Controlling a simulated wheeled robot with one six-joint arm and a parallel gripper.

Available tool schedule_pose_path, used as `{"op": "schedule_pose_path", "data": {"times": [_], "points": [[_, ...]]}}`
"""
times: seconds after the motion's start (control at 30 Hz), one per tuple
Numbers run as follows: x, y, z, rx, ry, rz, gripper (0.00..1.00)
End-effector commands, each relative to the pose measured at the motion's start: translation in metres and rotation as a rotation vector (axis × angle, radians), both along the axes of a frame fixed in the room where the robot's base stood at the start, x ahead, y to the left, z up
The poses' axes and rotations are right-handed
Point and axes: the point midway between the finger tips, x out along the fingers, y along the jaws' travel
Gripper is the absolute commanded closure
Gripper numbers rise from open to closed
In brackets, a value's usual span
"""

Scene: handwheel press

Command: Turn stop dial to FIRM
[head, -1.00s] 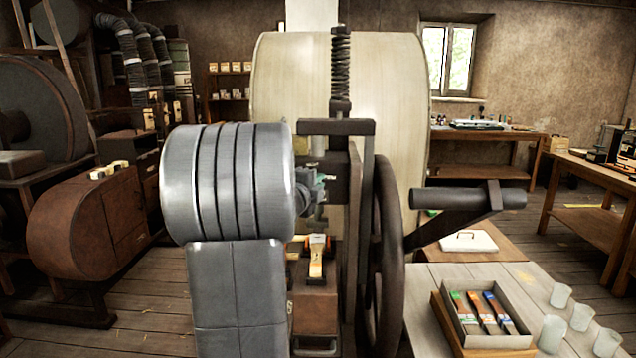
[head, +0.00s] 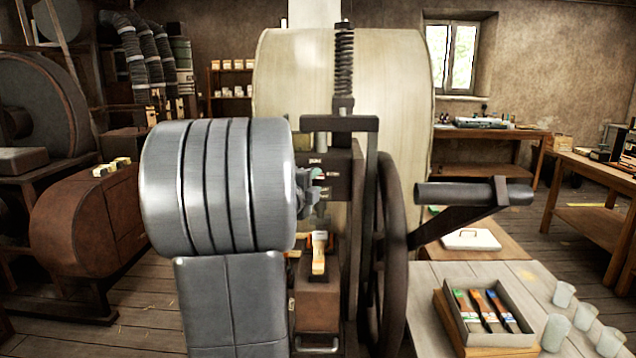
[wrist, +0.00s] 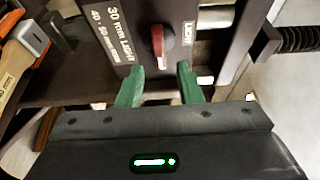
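The stop dial (wrist: 158,42) is a small red and dark knob on the dark press plate (wrist: 125,35) in the wrist view. A white label reading LIGHT is beside it on the right. Another label on the left reads "30 mm LIGHT" with a further line that is partly hard to read. No FIRM mark is legible. My gripper (wrist: 158,78) has two green fingers spread apart, with their tips just short of the dial, one to each side of its line. Nothing is between them. In the head view my arm hides most of the gripper, and I cannot make out the dial.
The press has a large dark handwheel (head: 390,255) with a protruding handle (head: 460,194) to the right of my gripper. A vertical screw (head: 344,65) rises above. A tray (head: 470,338) of colored strips and several glass cups stand on the right-hand table.

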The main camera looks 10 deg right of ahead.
Motion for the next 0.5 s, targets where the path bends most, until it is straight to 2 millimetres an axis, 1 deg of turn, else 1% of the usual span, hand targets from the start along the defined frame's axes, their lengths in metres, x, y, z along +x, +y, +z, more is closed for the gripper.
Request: {"op": "schedule_pose_path", "data": {"times": [0.03,0.2,0.4,0.5], "points": [[-0.009,0.009,-0.001,0.001,-0.002,0.005,0.67],[-0.039,0.032,-0.001,0.001,-0.002,0.004,0.67],[-0.066,0.054,0.0,0.002,-0.001,0.005,0.67],[-0.074,0.061,0.0,0.0,0.0,0.004,0.67]]}}
